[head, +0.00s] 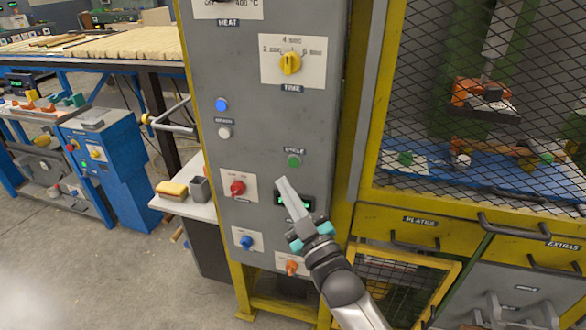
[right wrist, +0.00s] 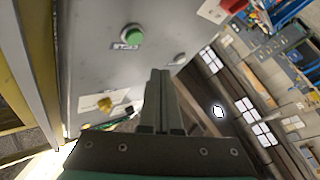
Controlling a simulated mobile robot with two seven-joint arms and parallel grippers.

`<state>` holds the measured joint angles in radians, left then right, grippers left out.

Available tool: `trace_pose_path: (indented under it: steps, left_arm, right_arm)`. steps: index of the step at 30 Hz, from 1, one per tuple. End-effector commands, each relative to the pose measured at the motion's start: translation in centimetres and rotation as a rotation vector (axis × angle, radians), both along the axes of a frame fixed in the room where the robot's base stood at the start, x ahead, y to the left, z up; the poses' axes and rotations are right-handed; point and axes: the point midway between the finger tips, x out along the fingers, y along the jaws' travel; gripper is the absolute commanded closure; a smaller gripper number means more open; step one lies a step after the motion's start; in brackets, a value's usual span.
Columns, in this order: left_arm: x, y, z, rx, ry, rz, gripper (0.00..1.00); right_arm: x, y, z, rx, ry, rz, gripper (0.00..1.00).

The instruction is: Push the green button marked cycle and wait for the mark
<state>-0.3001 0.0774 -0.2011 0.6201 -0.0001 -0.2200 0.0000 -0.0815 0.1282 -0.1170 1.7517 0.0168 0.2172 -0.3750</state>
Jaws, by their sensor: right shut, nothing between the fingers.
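The green button (head: 294,161) sits on the grey control panel (head: 262,140) under a label reading CYCLE. It also shows in the right wrist view (right wrist: 132,35), with its label beside it. My right gripper (head: 283,181) is shut and empty, its fingertips a little below the green button in the head view. In the right wrist view the closed fingers (right wrist: 160,75) point toward the panel, with a visible gap between tips and button. A small display with green digits (head: 306,203) is partly hidden behind my gripper. My left gripper is not in view.
The panel also carries a yellow time knob (head: 290,63), a blue button (head: 222,104), a white button (head: 224,132), a red knob (head: 237,188) and an orange knob (head: 291,267). A yellow-framed mesh guard (head: 480,100) stands to the right. A small shelf (head: 188,207) juts out left.

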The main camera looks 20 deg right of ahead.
Motion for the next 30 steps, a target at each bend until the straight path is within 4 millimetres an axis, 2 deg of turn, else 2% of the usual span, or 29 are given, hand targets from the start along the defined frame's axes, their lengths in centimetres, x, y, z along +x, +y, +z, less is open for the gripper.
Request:
trace_pose_path:
  steps: [2, 10, 30]
  left_arm:
    - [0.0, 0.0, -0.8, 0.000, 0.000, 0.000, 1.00]
    - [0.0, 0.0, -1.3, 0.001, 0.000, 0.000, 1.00]
    - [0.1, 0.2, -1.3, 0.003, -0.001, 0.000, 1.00]
  right_arm:
    - [1.0, -0.7, -0.1, -0.002, -0.004, -0.001, 1.00]
    - [2.9, -2.0, 0.0, -0.001, -0.001, -0.001, 1.00]
    - [3.2, -2.2, 0.0, 0.000, 0.000, -0.001, 1.00]
